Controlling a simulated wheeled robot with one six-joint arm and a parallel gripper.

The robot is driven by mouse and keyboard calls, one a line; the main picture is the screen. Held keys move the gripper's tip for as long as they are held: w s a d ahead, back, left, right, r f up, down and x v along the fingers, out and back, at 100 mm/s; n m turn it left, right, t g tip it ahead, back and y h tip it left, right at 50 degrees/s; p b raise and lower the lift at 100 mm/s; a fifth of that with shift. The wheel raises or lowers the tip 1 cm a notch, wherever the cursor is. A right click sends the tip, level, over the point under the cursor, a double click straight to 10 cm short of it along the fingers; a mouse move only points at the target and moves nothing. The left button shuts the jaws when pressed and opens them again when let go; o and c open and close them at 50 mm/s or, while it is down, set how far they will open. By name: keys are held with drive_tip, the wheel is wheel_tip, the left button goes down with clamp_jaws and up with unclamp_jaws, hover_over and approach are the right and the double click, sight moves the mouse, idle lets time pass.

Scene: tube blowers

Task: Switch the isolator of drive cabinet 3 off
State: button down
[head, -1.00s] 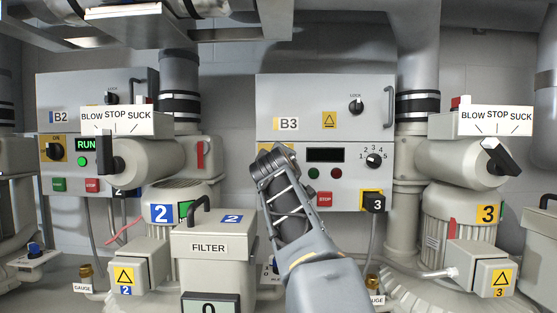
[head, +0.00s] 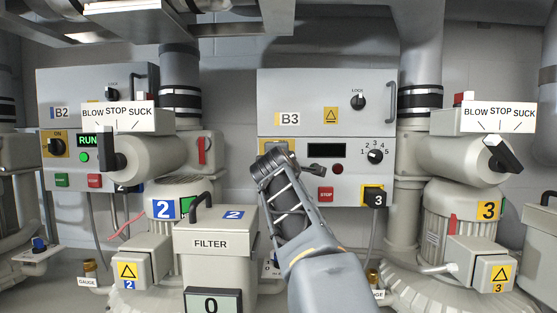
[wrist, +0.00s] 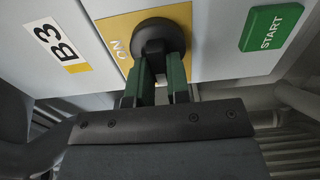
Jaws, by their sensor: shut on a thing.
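Drive cabinet B3 (head: 350,90) is the grey box right of centre in the head view. A yellow plate (wrist: 112,24) marked ON shows in the wrist view beside the B3 label (wrist: 62,46). The round black isolator knob (wrist: 158,32) sits on this plate. My gripper (wrist: 161,75) is shut on the knob, its green fingers on either side of the grip. In the head view my gripper (head: 276,162) hides the knob and most of the plate. The knob's exact position cannot be told. The B3 display (head: 326,149) is dark.
A green START button (wrist: 271,27) is beside the plate. A red STOP button (head: 325,194) and a selector dial (head: 375,156) are further right on B3. Cabinet B2 (head: 60,90) shows RUN. A filter box (head: 213,235) stands left of my arm; pump 3's valve handle (head: 503,155) is right.

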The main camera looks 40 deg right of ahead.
idle(0.3)
drive_tip(key=c, duration=1.1)
unclamp_jaws()
drive_tip(key=b+v, duration=0.5)
drive_tip(key=v, duration=0.9)
drive_tip(key=shift+d, duration=0.1)
